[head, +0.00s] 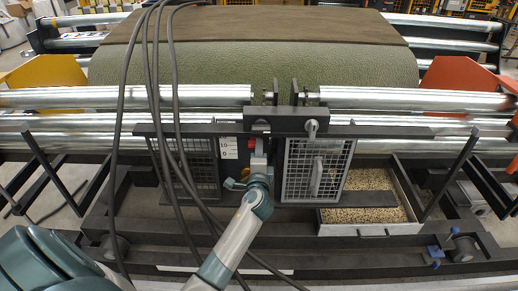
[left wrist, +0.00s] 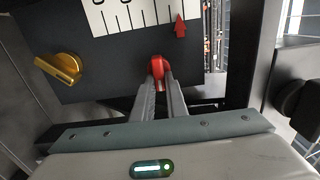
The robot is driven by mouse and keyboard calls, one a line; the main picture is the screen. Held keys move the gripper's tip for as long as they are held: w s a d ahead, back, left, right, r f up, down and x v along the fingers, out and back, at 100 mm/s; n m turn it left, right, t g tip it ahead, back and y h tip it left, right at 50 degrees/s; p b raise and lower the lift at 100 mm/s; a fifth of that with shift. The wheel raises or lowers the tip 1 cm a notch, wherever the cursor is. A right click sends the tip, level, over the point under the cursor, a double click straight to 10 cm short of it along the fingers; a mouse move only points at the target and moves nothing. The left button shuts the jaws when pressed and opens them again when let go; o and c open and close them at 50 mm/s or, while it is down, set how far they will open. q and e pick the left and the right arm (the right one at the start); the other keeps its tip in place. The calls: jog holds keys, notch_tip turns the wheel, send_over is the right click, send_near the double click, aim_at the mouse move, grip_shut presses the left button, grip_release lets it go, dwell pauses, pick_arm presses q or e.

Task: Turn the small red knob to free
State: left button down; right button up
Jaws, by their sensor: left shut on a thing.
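The small red knob (left wrist: 157,64) sits on a dark panel below a white scale plate (left wrist: 135,18). My left gripper (left wrist: 158,79) is shut on it, with one finger on each side. In the head view the red knob (head: 252,143) is a small red spot just above my left gripper (head: 257,158); the wrist hides part of the panel. Whether the knob is at its free setting cannot be read. My right gripper is not in view.
A yellow knob (left wrist: 60,67) is left of the red one, and a red pointer (left wrist: 180,26) is on the scale. A mesh guard (head: 316,170) stands right of my wrist. Black cables (head: 160,110) hang across the view. A green turf roll (head: 260,62) lies behind the steel rollers.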

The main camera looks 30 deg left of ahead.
pick_arm(q)
jog(key=c, duration=1.8)
grip_release()
jog(key=shift+o, duration=0.2)
